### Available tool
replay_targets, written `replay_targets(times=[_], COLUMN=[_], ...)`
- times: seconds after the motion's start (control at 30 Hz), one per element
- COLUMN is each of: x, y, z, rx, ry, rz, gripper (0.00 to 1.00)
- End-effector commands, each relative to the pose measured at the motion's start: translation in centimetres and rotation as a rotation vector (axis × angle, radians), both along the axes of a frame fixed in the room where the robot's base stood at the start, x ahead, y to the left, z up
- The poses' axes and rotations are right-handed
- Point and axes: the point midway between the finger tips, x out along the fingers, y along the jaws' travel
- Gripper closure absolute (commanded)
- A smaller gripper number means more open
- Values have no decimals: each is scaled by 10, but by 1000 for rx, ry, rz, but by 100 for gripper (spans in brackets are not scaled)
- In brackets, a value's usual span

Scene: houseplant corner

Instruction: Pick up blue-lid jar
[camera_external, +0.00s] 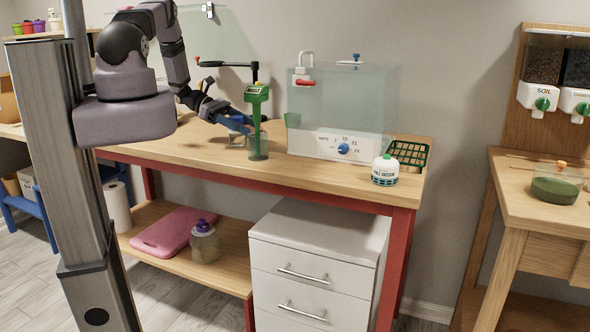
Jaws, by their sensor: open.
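My gripper (243,128) is over the workbench, left of the green dispenser (257,94), with its jaws open. Blue parts show at its end; I cannot tell whether all of them belong to the gripper or some to a lid. A small clear object (237,140) stands on the bench just below the gripper, partly hidden by it. I cannot tell whether it is the blue-lid jar, or whether the gripper touches it. No other jar with a clearly blue lid shows. A jar with a purple lid (204,241) stands on the lower shelf.
A green-tinted clear cup (258,148) stands under the dispenser, close right of my gripper. A clear box with a blue dial (343,148) stands further right. A white canister (385,171) and a green tray (409,154) are at the bench's right end. The front bench strip is clear.

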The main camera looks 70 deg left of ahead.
Motion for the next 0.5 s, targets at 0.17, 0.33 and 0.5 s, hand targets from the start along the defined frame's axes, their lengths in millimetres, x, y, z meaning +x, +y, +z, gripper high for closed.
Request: replay_targets(times=[0.17, 0.33, 0.5], x=[1, 1, 1], y=[0, 0, 0], z=[-1, -1, 0], rx=[0, 2, 1], ry=[0, 0, -1], rz=[1, 1, 1], gripper=[40, 64, 89])
